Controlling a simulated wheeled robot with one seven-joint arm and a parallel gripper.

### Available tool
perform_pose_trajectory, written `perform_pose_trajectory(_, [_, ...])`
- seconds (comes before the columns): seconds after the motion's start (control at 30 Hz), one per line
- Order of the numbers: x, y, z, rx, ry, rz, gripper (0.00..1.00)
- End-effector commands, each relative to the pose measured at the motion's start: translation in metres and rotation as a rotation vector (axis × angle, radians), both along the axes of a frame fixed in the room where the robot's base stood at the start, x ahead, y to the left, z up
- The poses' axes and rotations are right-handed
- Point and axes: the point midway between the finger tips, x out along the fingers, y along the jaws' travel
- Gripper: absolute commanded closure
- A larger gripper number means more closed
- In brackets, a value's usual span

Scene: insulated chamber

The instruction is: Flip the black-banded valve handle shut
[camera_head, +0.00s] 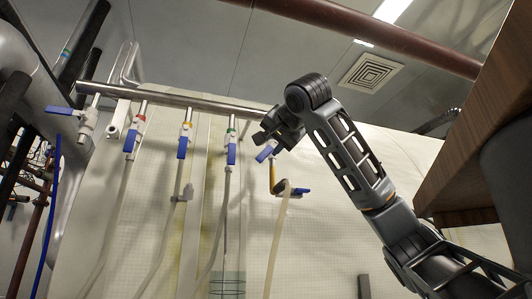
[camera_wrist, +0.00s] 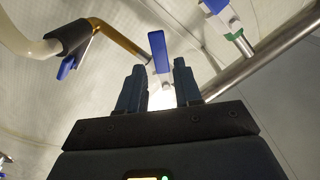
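My gripper (camera_wrist: 158,72) is open, with one finger on each side of a blue valve handle (camera_wrist: 157,46) in the wrist view. The handle stands between and beyond the fingertips; contact is not clear. In the head view my gripper (camera_head: 272,138) is at the right end of the horizontal pipe, just above this tilted blue handle (camera_head: 266,152). The valve's collar is hidden by my gripper, so I cannot tell whether its band is black. A brass pipe (camera_head: 272,178) runs below it and also shows in the wrist view (camera_wrist: 115,37).
Left along the metal pipe (camera_head: 180,98) hang valves with green (camera_head: 231,131), yellow (camera_head: 187,125) and red (camera_head: 141,118) bands, handles down. A far-left valve (camera_head: 88,118) has its handle sideways. A lower blue lever (camera_head: 301,191) sits by a black sleeve. A wooden panel (camera_head: 480,130) is at right.

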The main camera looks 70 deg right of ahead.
Motion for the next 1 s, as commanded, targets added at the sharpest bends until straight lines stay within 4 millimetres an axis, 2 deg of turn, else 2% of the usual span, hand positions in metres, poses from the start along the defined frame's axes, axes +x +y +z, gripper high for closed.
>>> perform_pose_trajectory(0.5, [0.043, -0.051, 0.001, 0.002, 0.003, 0.001, 0.66])
perform_pose_trajectory(0.87, [0.048, -0.057, 0.0, 0.002, 0.0, 0.003, 0.66])
perform_pose_trajectory(1.0, [0.048, -0.057, 0.0, 0.001, 0.001, 0.003, 0.77])
